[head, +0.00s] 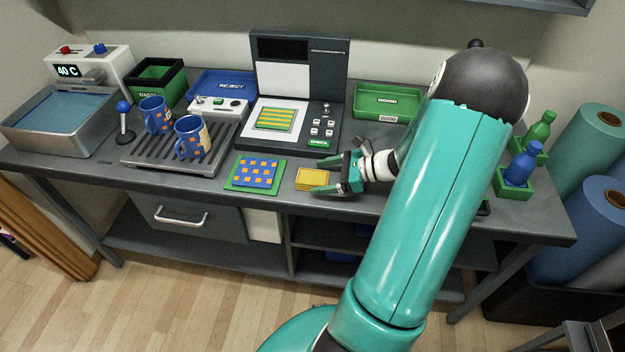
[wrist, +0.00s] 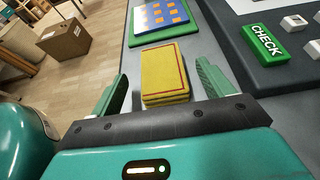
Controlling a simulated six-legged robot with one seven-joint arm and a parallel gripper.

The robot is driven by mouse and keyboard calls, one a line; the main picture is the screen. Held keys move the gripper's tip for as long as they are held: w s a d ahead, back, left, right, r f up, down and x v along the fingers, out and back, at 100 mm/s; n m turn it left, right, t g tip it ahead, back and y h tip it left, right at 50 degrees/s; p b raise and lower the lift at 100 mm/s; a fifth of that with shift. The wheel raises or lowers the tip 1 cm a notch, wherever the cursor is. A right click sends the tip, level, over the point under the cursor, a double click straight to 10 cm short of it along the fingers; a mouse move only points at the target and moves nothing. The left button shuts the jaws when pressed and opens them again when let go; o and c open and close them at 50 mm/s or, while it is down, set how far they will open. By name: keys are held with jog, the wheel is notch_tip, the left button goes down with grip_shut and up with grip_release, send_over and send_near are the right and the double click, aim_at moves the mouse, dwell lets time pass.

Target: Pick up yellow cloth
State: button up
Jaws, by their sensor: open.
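The yellow cloth (head: 311,180) lies folded in a small stack on the grey bench top, near its front edge. It has a thin red border line, clear in the wrist view (wrist: 165,73). My gripper (head: 322,175) is open, low over the bench at the cloth's right side in the head view. In the wrist view its two green fingers (wrist: 164,88) stand on either side of the cloth's near end, with a gap on each side. Nothing is held.
A green mat with a blue-and-orange patterned piece (head: 257,174) lies left of the cloth. The press with its CHECK button (head: 318,142) stands behind. Two blue mugs (head: 190,137) stand on a slatted rack (head: 135,156). A green GOOD bin (head: 388,103) is at the back.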

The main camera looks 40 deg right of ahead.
aim_at(313, 177)
jog(key=x, duration=0.3)
jog(key=shift+w+a+f, duration=0.1)
jog(key=shift+w+f, duration=0.05)
jog(key=shift+w, duration=0.05)
jog(key=shift+c, duration=0.4)
jog(key=c, duration=1)
jog(key=shift+c, duration=0.2)
